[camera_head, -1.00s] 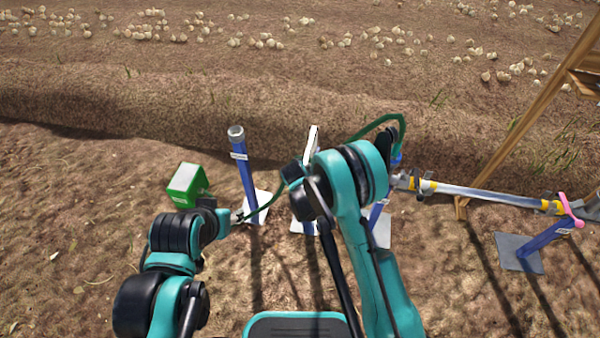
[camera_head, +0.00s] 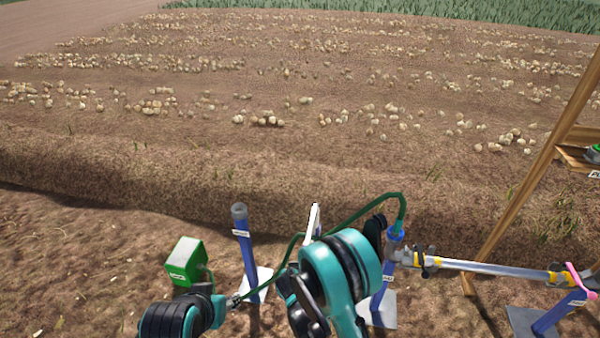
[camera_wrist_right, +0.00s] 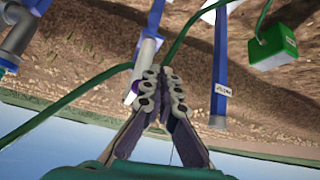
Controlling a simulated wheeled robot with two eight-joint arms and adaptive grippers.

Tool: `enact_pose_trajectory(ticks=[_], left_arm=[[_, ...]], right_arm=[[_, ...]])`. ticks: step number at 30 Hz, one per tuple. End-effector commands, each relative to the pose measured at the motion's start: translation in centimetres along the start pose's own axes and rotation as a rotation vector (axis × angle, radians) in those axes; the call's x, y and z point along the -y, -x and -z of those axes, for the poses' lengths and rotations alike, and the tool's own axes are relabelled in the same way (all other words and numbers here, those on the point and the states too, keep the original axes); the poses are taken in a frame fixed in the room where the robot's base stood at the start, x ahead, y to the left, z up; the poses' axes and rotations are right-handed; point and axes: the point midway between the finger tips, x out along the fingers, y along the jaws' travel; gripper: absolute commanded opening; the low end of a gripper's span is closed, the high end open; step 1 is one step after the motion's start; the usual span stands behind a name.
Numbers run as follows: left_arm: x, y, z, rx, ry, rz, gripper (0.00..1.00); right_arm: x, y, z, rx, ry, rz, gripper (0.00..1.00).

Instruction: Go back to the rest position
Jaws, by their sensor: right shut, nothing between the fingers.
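My right gripper (camera_wrist_right: 165,88) is shut and empty in the right wrist view; in the head view my right arm mostly hides it. A green hose (camera_head: 352,215) arches from a blue coupling (camera_head: 395,237) at the pipe's end, behind my right arm, to beside my left gripper (camera_head: 233,300). The hose also crosses the right wrist view (camera_wrist_right: 70,97), passing close to the right fingers. My left gripper's fingers are small and close to the hose; I cannot tell whether they hold it. My left arm is at the bottom of the head view.
A green box (camera_head: 185,262) stands left of a labelled blue post (camera_head: 244,250). A metal pipe (camera_head: 490,268) runs right to a blue stand (camera_head: 560,312) with a pink clamp. A wooden frame (camera_head: 545,150) rises at the right. Beyond the ridge lie rows of onions.

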Motion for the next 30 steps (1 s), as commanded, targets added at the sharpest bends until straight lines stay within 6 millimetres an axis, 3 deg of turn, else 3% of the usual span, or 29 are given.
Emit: enact_pose_trajectory(ticks=[5,8,12,18,23,30], left_arm=[[0.0,0.1,0.0,0.0,0.0,0.0,0.45],[0.0,0.1,0.0,0.0,0.0,0.0,0.45],[0.0,0.1,0.0,0.0,0.0,0.0,0.45],[0.0,0.1,0.0,0.0,0.0,0.0,0.45],[0.0,0.1,0.0,0.0,0.0,0.0,0.45],[0.0,0.0,0.0,0.0,0.0,0.0,0.45]], right_arm=[[-0.5,0.9,0.8,0.003,-0.001,0.001,0.0],[-1.9,2.9,2.5,0.011,-0.003,0.001,0.0],[-5.0,7.6,5.4,0.028,-0.007,0.005,0.0],[-10.0,15.0,7.5,0.049,-0.01,0.014,0.0],[-13.7,20.8,7.2,0.059,-0.015,0.025,0.0],[-18.1,28.4,4.1,0.065,-0.024,0.039,0.0]])
